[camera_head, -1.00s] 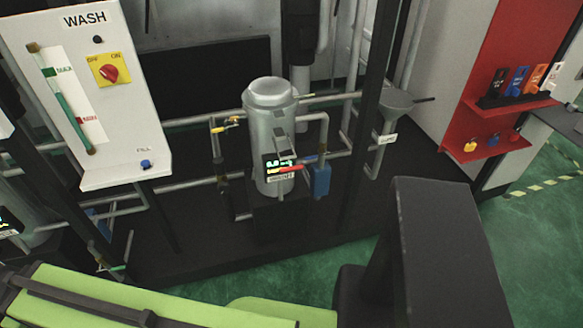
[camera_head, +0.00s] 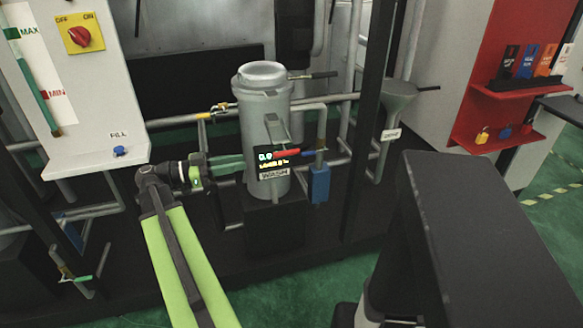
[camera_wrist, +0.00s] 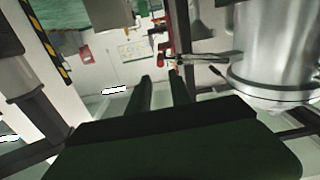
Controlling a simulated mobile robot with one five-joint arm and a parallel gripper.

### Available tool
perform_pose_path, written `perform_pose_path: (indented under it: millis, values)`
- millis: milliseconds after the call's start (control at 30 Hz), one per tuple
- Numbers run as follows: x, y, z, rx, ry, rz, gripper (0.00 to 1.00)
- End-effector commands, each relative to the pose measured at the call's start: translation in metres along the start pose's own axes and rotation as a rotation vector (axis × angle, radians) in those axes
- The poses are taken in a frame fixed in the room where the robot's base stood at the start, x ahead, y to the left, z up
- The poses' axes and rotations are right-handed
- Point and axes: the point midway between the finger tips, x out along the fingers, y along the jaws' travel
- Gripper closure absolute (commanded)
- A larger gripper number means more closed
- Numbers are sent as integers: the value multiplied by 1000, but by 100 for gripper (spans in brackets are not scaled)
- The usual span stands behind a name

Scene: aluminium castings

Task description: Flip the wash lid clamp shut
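The wash canister (camera_head: 262,105) is a grey cylinder with its lid (camera_head: 262,72) on top, and a WASH label below a small display. What looks like the clamp is a grey metal lever (camera_head: 271,130) on its front, with a red grip (camera_head: 287,155) sticking out to the right. My gripper (camera_head: 243,162) is at the canister's lower left, its green fingers pointing towards it. In the wrist view, the fingers (camera_wrist: 160,77) are apart with nothing between them. Contact cannot be seen.
A white panel (camera_head: 85,150) with a FILL button stands left of my arm. Pipes run behind the canister, and a blue box (camera_head: 320,183) hangs to its right. A grey funnel (camera_head: 398,95) and a dark post stand further right. A red rack (camera_head: 500,110) is at far right.

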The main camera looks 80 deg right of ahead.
Motion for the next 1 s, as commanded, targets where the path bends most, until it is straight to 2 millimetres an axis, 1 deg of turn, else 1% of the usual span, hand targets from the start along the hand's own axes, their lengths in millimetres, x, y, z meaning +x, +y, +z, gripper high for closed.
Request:
perform_pose_path:
  millis: [167,267,700,800,900,1000]
  values:
    - [6,1,-3,6,5,4,75]
    - [22,2,-3,5,4,5,75]
    - [130,2,-2,3,2,6,75]
    - [150,2,-2,3,2,4,75]
    - [164,1,-2,3,2,3,75]
    - [172,1,-2,3,2,2,75]
